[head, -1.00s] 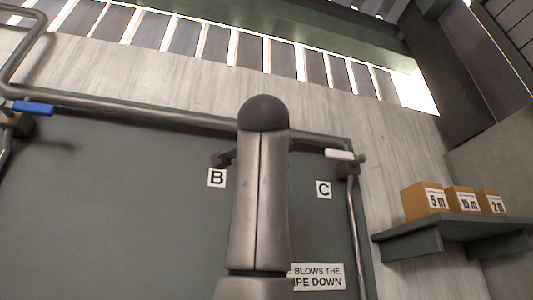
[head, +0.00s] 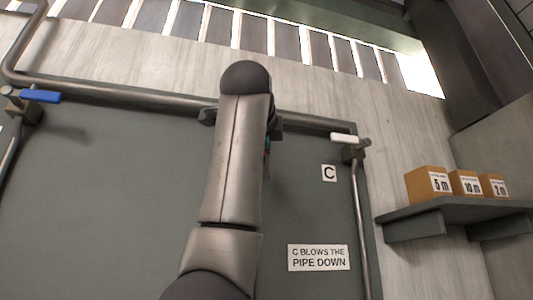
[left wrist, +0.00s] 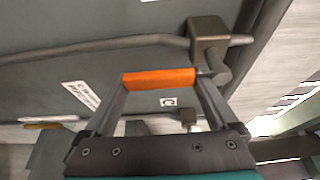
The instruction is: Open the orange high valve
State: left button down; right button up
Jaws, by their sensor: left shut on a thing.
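The orange valve handle (left wrist: 158,78) lies across between the fingertips of my left gripper (left wrist: 160,84) in the left wrist view. The gripper is shut on it. The handle's right end meets a brownish valve body (left wrist: 208,38) on a grey pipe. In the head view my left arm, raised in the middle, hides the orange handle and most of the gripper; only dark edges and a teal bit show beside the arm. My right gripper is in neither view.
A grey panel (head: 100,170) carries a pipe along its top. A blue valve handle (head: 41,96) is at the left, a white one (head: 344,138) at the right above the C label (head: 329,173). A sign (head: 318,257) sits lower. A shelf (head: 455,212) with boxes (head: 428,184) stands right.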

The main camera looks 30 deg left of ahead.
pick_arm(q)
jog(key=shift+f, duration=0.1)
grip_release()
jog(key=shift+s, duration=0.15)
jog(key=b+v, duration=0.4)
jog(key=v, duration=1.1)
jog(key=shift+b, duration=0.4)
jog(key=shift+d, duration=0.1)
